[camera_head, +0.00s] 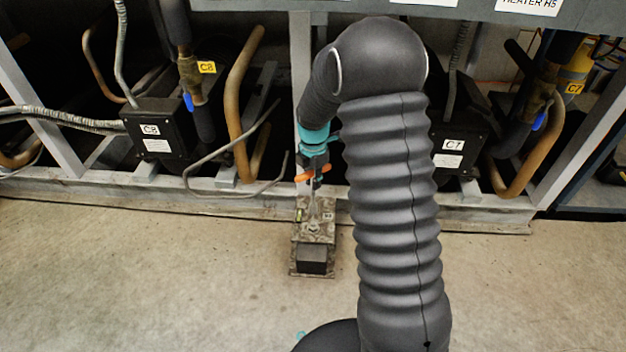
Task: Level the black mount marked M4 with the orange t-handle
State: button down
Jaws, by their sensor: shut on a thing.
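My gripper (313,166) points down in front of the rack's base rail. It is shut on the orange t-handle (301,178), whose crossbar shows just below the fingers. A thin shaft runs down from the handle towards the top of a mount (322,233) on the floor. The mount is mottled grey-brown with a black block (312,261) at its near end. A small yellow-green spot, perhaps a level vial, shows on its upper left. A tiny pale label on it is too small to read as M4. Whether the shaft's tip sits in the mount cannot be told.
The rack's grey base rail (480,214) runs behind the mount. Black boxes marked C8 (158,140) and C7 (455,150) stand on the rack among brown pipes and a loose grey hose. The concrete floor (150,270) is clear left of the mount.

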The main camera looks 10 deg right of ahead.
jog(key=m, duration=0.7)
jog(key=b, duration=0.3)
send_over(314, 205)
jog(key=shift+w+f, duration=0.2)
jog(key=shift+f, duration=0.95)
jog(key=shift+w+f, duration=0.2)
jog(key=shift+f, duration=0.9)
jog(key=shift+f+b, duration=0.9)
jog(key=shift+f, duration=0.65)
jog(key=c, duration=1.7)
grip_release()
grip_shut()
jog(key=shift+n, duration=1.3)
